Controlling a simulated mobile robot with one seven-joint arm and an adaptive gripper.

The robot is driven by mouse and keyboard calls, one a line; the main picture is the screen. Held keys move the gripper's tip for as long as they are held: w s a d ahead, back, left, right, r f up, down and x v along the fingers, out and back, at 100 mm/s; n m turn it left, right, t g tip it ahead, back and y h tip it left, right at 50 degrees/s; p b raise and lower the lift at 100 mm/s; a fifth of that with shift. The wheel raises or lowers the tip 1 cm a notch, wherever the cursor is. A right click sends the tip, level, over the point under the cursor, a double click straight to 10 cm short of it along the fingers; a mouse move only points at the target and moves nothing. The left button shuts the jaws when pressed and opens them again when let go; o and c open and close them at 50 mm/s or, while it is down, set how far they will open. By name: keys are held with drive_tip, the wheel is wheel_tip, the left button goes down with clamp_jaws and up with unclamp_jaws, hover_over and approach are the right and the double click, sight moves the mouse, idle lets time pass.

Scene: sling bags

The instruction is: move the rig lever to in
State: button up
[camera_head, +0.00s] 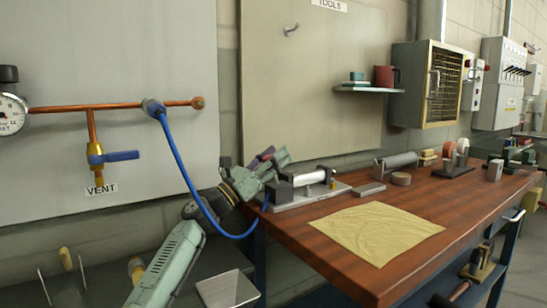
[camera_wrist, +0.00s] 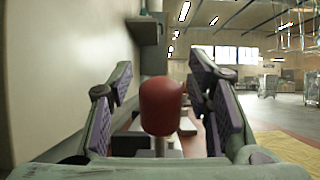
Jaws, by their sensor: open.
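The rig (camera_head: 308,177) is a pale cylinder between dark end blocks on a light base plate, at the left end of the wooden bench. In the wrist view a rounded red knob (camera_wrist: 161,106) on a thin pale stem stands upright close to the camera; it looks like the rig's lever. My gripper (camera_head: 274,160) is at the rig's left end. In the wrist view its purple-padded fingers (camera_wrist: 161,80) are spread on either side of the knob, with gaps on both sides. The knob is not distinguishable in the head view, where my gripper covers that spot.
The wooden bench (camera_head: 300,228) carries a yellow cloth (camera_head: 377,231) in front of the rig, and a grey cylinder (camera_head: 396,162) behind to the right. A blue hose (camera_head: 178,160) from the copper pipe (camera_head: 80,107) loops down beside my arm. The wall panel (camera_head: 315,85) stands close behind.

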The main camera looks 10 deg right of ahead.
drive_tip(key=shift+a, duration=0.1)
drive_tip(key=shift+s+a+f, duration=0.1)
drive_tip(key=shift+a+f, duration=0.15)
drive_tip(key=shift+a, duration=0.05)
drive_tip(key=s+a, duration=0.4)
drive_tip(key=a, duration=0.7)
drive_tip(key=shift+s+a, duration=0.15)
drive_tip(key=shift+a, duration=0.05)
drive_tip(key=shift+f, duration=0.1)
